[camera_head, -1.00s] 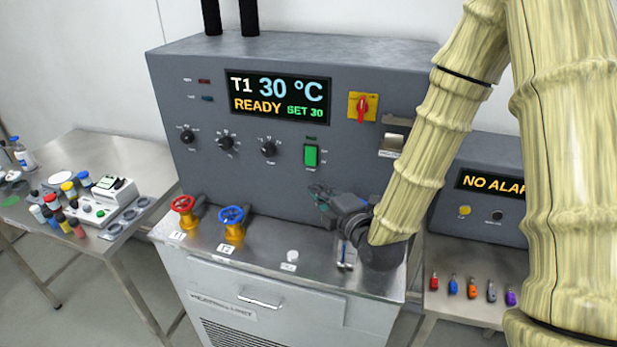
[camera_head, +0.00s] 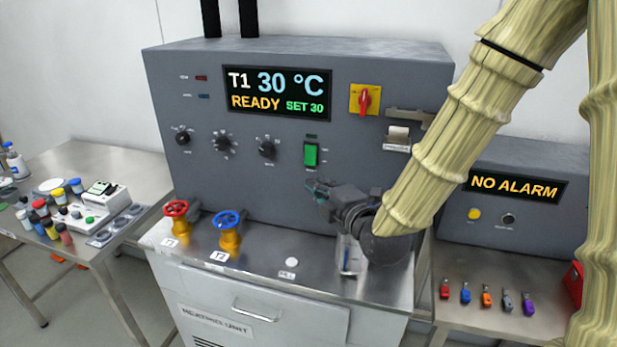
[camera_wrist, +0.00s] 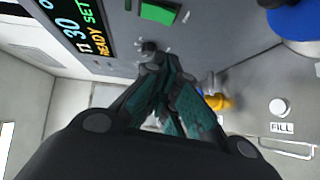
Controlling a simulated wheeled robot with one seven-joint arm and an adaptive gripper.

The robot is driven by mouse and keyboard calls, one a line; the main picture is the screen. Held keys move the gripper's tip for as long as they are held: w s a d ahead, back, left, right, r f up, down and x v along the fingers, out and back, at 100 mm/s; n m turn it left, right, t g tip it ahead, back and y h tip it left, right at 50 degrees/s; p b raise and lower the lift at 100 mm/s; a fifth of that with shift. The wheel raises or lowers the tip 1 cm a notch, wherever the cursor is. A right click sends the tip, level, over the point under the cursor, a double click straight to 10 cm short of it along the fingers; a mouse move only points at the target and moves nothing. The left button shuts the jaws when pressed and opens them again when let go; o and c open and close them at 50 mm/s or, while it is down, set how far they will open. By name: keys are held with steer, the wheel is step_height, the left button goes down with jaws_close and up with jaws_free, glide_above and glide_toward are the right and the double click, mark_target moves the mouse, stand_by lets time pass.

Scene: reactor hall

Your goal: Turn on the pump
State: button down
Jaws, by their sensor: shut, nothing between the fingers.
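A green rocker switch (camera_head: 310,154) is on the front of the grey console, below the display; its small label is too small to read. It also shows at the top of the wrist view (camera_wrist: 159,12). My gripper (camera_head: 316,189) is in front of the console, a little below the switch and apart from it. In the wrist view my gripper (camera_wrist: 165,72) has its teal-padded fingers together and empty. The display (camera_head: 277,93) reads T1 30 °C, READY, SET 30. A red rotary switch (camera_head: 364,99) on a yellow plate is at upper right.
Red (camera_head: 176,209) and blue (camera_head: 229,218) valve wheels stand on the ledge left of my gripper. A white FILL button (camera_head: 291,262) lies in front. Black knobs (camera_head: 223,145) are left of the switch. A NO ALARM box (camera_head: 515,187) is at right, with several coloured tags before it.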

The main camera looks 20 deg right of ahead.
steer(key=shift+f+b, duration=0.1)
steer(key=shift+b, duration=0.6)
steer(key=p, duration=0.1)
glide_toward(310, 155)
steer(key=w+a+f, duration=0.2)
steer(key=w+a, duration=0.2)
steer(key=a, duration=0.1)
steer(key=shift+w+d+f, duration=0.2)
steer(key=shift+w+d, duration=0.15)
steer(key=shift+w, duration=0.15)
steer(key=shift+w+d+f, duration=0.2)
steer(key=shift+w+d, duration=0.15)
steer(key=shift+w, duration=0.2)
steer(key=shift+f, duration=0.1)
